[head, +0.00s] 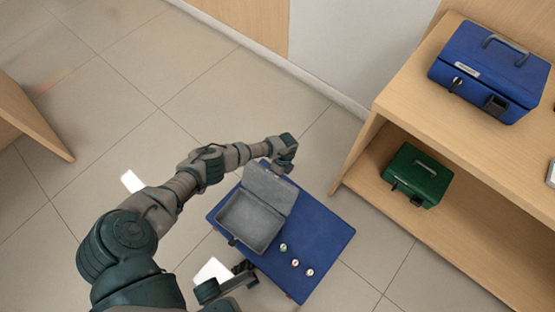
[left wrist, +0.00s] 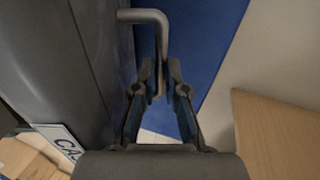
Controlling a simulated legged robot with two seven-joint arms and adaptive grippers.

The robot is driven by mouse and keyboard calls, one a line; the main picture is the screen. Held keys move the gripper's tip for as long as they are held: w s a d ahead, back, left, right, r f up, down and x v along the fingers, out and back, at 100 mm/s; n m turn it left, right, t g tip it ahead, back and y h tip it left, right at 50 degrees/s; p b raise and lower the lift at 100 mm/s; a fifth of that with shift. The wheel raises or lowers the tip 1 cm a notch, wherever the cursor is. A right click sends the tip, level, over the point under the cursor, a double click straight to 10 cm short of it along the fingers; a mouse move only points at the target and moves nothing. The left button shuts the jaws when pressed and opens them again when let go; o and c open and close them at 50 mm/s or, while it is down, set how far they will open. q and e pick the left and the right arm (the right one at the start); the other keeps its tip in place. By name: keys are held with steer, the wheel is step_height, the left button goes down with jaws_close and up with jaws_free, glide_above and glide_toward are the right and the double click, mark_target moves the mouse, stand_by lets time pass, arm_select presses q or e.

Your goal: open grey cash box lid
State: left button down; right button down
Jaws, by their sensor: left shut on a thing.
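The grey cash box (head: 247,222) stands on a blue-topped table with its grey lid (head: 270,187) raised and its empty-looking inside showing. My left gripper (head: 284,167) is at the lid's far upper edge, partly hidden by my wrist. In the left wrist view, the left gripper (left wrist: 155,82) is shut on the bent grey lid handle (left wrist: 150,17), beside the dark lid face (left wrist: 60,60). My right gripper (head: 244,268) is low in the head view near the table's near-left edge. It is small and dark, so its jaws are unclear.
The blue tabletop (head: 318,232) holds three small round items (head: 295,262) right of the box. On the right, a wooden shelf unit (head: 400,112) carries a blue cash box (head: 488,72) on top and a green cash box (head: 417,176) below. Tiled floor lies open at left.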

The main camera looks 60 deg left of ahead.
arm_select(q)
steer(key=shift+w+d, duration=0.1)
steer(key=shift+w, duration=0.05)
steer(key=c, duration=1.2)
jaws_free()
steer(key=v, duration=1.2)
steer(key=shift+f, duration=0.1)
